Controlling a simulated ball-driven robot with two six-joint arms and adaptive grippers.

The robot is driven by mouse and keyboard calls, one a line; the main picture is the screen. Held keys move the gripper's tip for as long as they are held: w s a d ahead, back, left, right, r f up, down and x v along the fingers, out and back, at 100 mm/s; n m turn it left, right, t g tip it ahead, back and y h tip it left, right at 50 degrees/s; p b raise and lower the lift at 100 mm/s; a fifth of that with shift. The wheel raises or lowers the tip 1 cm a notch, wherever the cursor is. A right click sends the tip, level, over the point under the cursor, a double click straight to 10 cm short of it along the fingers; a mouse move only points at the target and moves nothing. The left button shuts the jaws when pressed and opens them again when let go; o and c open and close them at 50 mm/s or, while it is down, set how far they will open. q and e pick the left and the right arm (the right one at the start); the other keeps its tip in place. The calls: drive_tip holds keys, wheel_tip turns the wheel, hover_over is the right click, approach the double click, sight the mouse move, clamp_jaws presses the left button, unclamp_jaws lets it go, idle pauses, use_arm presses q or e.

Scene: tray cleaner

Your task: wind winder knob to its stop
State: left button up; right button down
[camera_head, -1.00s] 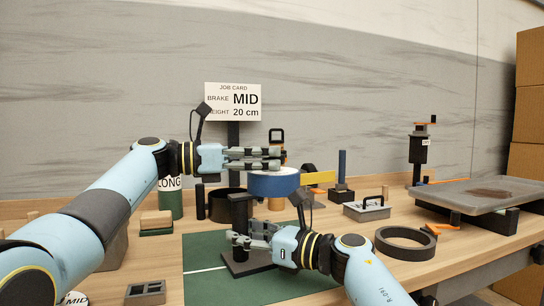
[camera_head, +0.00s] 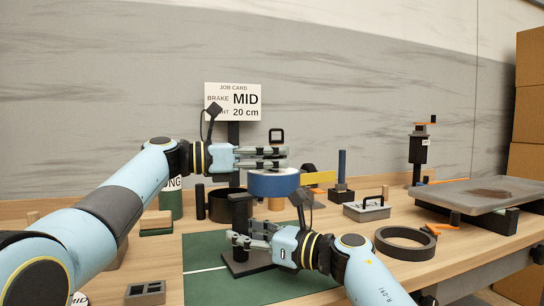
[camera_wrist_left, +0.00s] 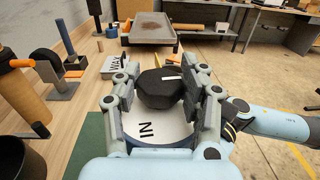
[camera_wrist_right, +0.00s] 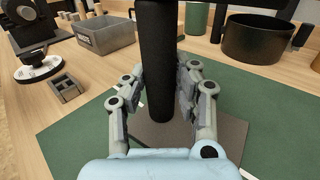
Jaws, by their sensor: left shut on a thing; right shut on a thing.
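The winder (camera_head: 273,182) has a blue-sided drum whose pale top shows the letters "IN" in the left wrist view. On it is a black knob (camera_wrist_left: 160,92) with a white mark. My left gripper (camera_head: 284,158) is shut on the knob, one finger on each side. The gripper hides the knob in the head view. A black upright post (camera_wrist_right: 157,60) stands on a dark base plate below the drum. My right gripper (camera_head: 231,239) is shut around the post, low down near the base.
The stand is on a green mat (camera_head: 205,252). A job card (camera_head: 233,102) behind reads brake MID, height 20 cm. A black ring (camera_head: 405,243) lies at right, near a lidded grey box (camera_head: 366,210) and a tray (camera_head: 483,196). A black open pot (camera_head: 218,205) stands behind the post.

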use_arm(q)
drive_tip(key=n+t, duration=0.1)
drive_tip(key=t, duration=0.1)
drive_tip(key=n+t+y, duration=0.1)
drive_tip(key=shift+s+d+f+n+t, duration=0.1)
drive_tip(key=shift+n+t, duration=0.2)
drive_tip(key=shift+t, duration=0.1)
drive_tip(key=shift+n+t+y, duration=1.1)
drive_tip(key=shift+t, duration=0.3)
drive_tip(key=o, duration=1.2)
drive_tip(key=shift+a, duration=0.2)
drive_tip(key=v, duration=1.1)
drive_tip(key=shift+s+a, duration=0.25)
drive_tip(key=shift+a, duration=0.1)
